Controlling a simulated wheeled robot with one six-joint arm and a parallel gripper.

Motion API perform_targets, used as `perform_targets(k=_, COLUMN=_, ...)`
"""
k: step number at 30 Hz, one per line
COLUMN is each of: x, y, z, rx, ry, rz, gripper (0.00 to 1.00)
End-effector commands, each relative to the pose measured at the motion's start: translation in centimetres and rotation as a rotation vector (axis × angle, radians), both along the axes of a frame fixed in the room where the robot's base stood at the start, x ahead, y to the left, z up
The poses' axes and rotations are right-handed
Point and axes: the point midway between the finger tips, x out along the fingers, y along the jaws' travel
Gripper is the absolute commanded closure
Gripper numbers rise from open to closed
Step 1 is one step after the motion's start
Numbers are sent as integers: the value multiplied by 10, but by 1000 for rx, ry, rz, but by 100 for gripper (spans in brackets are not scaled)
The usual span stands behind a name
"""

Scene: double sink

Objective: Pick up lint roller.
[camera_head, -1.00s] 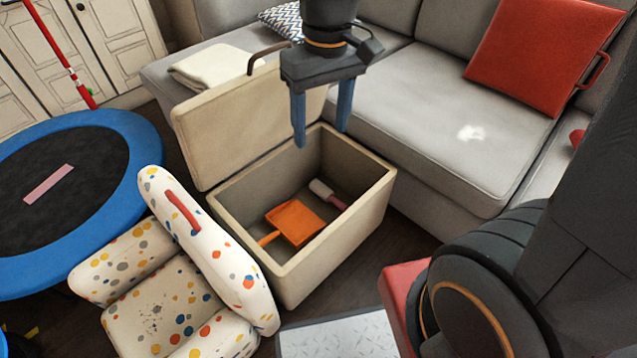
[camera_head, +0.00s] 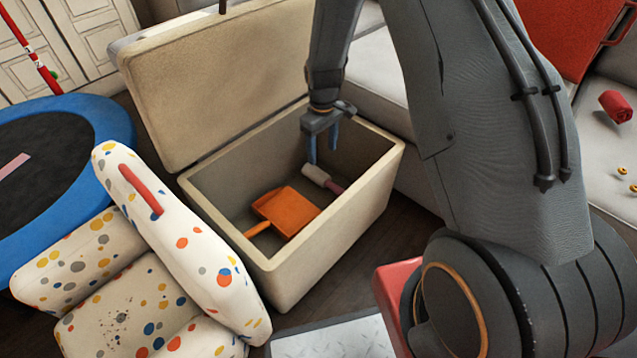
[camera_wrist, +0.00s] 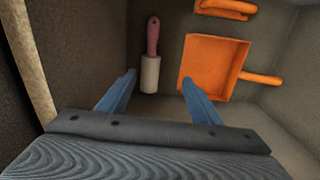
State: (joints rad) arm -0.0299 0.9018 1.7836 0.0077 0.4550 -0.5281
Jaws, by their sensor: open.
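The lint roller (camera_head: 322,178) has a white roll and a pink handle. It lies on the floor of the open storage box (camera_head: 285,262), near its right inner wall. In the wrist view the lint roller (camera_wrist: 151,60) lies just beyond my left fingertip, handle pointing up the picture. My gripper (camera_head: 323,160) is open and empty, with its blue fingers pointing down inside the box above the roller. The fingertips (camera_wrist: 160,78) show apart in the wrist view, with the roller ahead between them, nearer the left finger.
An orange dustpan (camera_head: 288,210) lies in the box beside the roller; another orange piece (camera_wrist: 225,8) shows near it in the wrist view. The box walls surround my gripper, and its raised lid (camera_head: 215,80) stands behind. A spotted chair (camera_head: 180,240) stands at left, a sofa (camera_head: 385,85) behind.

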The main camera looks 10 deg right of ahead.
Motion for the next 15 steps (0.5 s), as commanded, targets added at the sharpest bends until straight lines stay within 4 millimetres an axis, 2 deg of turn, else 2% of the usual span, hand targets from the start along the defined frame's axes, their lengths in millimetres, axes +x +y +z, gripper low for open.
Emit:
perform_targets(k=1, x=6, y=-6, z=-28, rx=-1, ry=4, rz=6, gripper=41)
perform_targets(k=3, x=11, y=-11, z=-51, rx=-2, ry=3, rz=18, gripper=41)
perform_targets(k=6, x=15, y=-16, z=-74, rx=-3, ry=3, rz=30, gripper=41)
perform_targets(k=15, x=18, y=-20, z=-107, rx=-4, ry=2, rz=38, gripper=41)
